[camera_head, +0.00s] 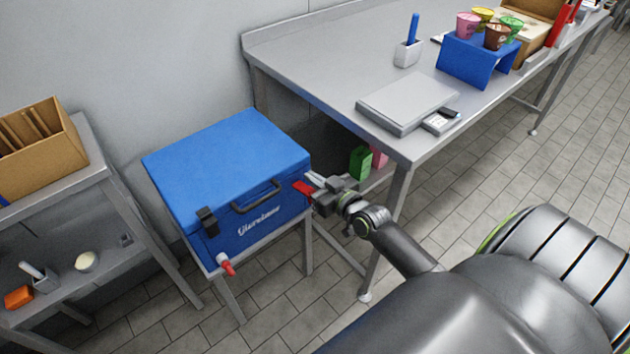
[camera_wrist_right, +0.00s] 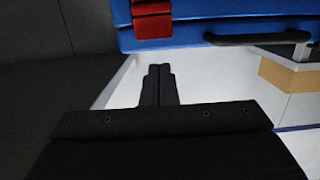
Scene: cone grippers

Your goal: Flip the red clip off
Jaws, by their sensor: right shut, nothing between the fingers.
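The blue cool box (camera_head: 225,165) stands on a small metal stand with its lid down. The red clip (camera_head: 303,188) is at the right end of its front face; it also shows in the right wrist view (camera_wrist_right: 152,20), at the top. My right gripper (camera_head: 318,186) is right beside the red clip in the head view and partly overlaps it. In the right wrist view its two fingers (camera_wrist_right: 160,72) are together, empty, just below the clip in the picture. Whether they touch it I cannot tell. My left gripper is not in view.
The box front also has a black clip (camera_head: 206,221), a black handle (camera_head: 256,197) and a red-tipped tap (camera_head: 227,266). A steel table (camera_head: 330,75) with a scale (camera_head: 405,102) stands behind at right. A shelf with a cardboard box (camera_head: 38,150) is at left.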

